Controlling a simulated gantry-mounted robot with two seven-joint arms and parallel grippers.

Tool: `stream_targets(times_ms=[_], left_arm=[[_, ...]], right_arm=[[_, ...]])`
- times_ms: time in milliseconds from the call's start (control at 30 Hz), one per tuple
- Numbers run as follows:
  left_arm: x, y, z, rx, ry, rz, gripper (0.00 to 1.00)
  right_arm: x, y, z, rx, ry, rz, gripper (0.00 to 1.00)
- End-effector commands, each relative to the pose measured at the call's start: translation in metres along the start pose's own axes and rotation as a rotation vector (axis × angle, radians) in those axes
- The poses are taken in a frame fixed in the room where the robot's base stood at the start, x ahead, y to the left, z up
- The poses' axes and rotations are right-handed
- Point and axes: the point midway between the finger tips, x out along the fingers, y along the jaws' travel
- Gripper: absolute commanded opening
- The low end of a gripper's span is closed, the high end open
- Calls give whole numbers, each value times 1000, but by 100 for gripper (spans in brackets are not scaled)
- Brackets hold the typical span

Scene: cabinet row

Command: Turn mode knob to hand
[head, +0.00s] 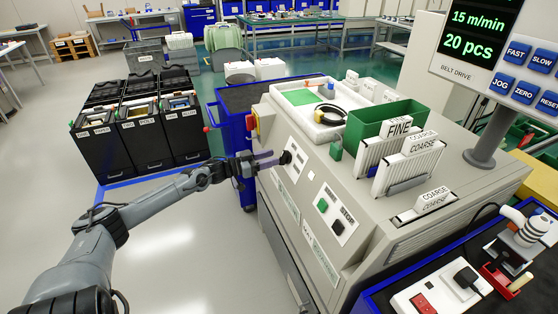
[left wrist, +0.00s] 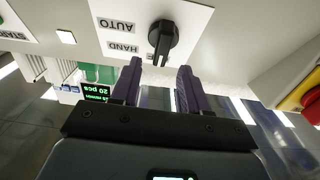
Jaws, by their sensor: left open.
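The black mode knob (left wrist: 163,38) sits on a white plate (left wrist: 190,14) marked AUTO and HAND, which read upside down in the left wrist view. The knob's bar points toward my gripper. In the head view the knob (head: 286,157) is a small dark disc on the grey machine's sloped front panel. My left gripper (head: 264,160) is just in front of it, and its purple fingers (left wrist: 157,88) are open. The bar's near end lies around the gap between the fingertips; I cannot tell whether they touch it.
A red and yellow stop button (left wrist: 302,98) is right of the knob in the wrist view; it is also on the machine's corner (head: 252,122). Green and black buttons (head: 322,205) are lower on the panel. Black bins (head: 140,130) stand left; floor between is clear.

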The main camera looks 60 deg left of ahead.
Motion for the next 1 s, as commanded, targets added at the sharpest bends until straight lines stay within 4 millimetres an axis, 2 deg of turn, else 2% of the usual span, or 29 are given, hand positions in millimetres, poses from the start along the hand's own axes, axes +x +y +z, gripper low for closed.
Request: stream_targets(times_ms=[100,400,867,1000], left_arm=[[16,-1,0,3,3,0,45],[36,0,0,0,1,0,45],[41,0,0,0,-1,-1,45],[41,0,0,0,-1,0,26]], right_arm=[[10,-1,3,3,1,-2,43],[19,-2,5,5,1,-4,43],[20,0,6,-4,0,3,43],[20,1,6,-6,0,5,43]])
